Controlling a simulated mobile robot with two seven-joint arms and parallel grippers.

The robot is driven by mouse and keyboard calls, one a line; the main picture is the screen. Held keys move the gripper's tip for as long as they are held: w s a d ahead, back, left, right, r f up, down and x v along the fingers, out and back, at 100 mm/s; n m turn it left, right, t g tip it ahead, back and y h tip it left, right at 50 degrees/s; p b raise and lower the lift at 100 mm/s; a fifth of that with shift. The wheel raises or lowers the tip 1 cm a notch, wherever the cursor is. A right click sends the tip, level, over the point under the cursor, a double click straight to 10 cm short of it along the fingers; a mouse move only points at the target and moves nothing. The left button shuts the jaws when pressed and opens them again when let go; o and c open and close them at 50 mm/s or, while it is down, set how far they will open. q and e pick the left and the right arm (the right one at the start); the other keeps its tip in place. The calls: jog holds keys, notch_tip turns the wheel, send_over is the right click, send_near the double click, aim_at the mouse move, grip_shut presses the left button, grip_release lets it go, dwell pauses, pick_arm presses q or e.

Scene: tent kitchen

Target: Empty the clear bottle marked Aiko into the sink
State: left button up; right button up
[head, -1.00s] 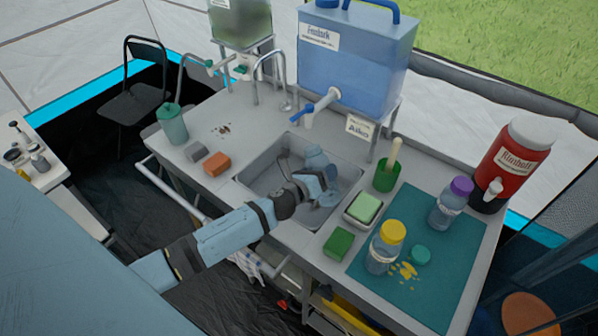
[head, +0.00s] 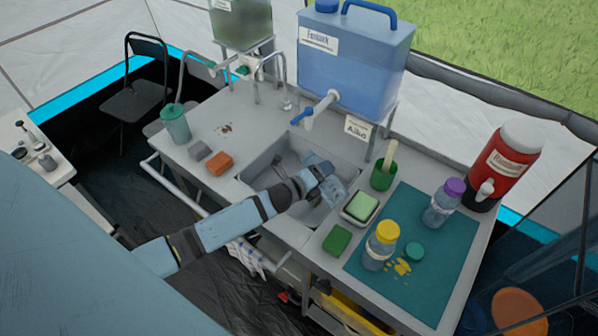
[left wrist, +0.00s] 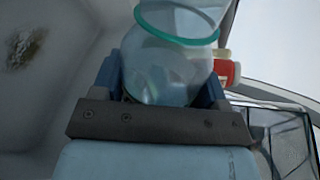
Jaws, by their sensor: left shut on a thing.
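My left gripper (head: 322,172) is over the sink (head: 258,172) and shut on a clear bottle (head: 334,191). The bottle looks tilted, above the right part of the basin. In the left wrist view the clear bottle (left wrist: 165,75) sits between the fingers, with a teal ring around it. No mark on it can be read, and I cannot tell how much liquid is in it. A card reading Aiko (head: 357,128) is by the blue tank. My right gripper is not in view.
A blue tank (head: 360,70) with a tap stands behind the sink. Right of the sink are a soap dish (head: 360,208), a green cup (head: 382,178) and a teal mat (head: 425,295) with a yellow-capped bottle (head: 381,246), a purple-capped bottle (head: 443,204) and a loose teal lid (head: 413,251).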

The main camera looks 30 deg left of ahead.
pick_arm(q)
jog(key=shift+w+a+f+n+h+b, duration=0.1)
jog(key=shift+a+f+n+h+b, duration=0.1)
jog(key=shift+a+f+n+b, duration=0.25)
jog(key=shift+w+a+f+n+h+b, duration=0.1)
jog(key=shift+f+n+h, duration=0.15)
jog(key=shift+f, duration=0.3)
jog(key=shift+n+g+p, duration=0.3)
jog(key=shift+a+f+n, duration=0.1)
jog(key=shift+n, duration=0.3)
jog(key=shift+w+a+f+n+h, duration=0.1)
jog(key=shift+a+f+n+h, duration=0.05)
jog(key=shift+f+n+h, duration=0.35)
jog(key=shift+s+d+f, duration=0.2)
jog(key=shift+d+f, duration=0.05)
jog(key=shift+d, duration=0.05)
jog(key=shift+f+b, duration=0.25)
jog(key=shift+b, duration=0.1)
jog(key=shift+w+a+r+n+h+p, duration=0.1)
jog(key=shift+a+r+n+h+p, duration=0.1)
jog(key=shift+r+n+p, duration=0.3)
jog(key=shift+a+r+n+h+p, duration=0.15)
jog(key=shift+r+n+p, duration=0.1)
jog(key=shift+n, duration=0.35)
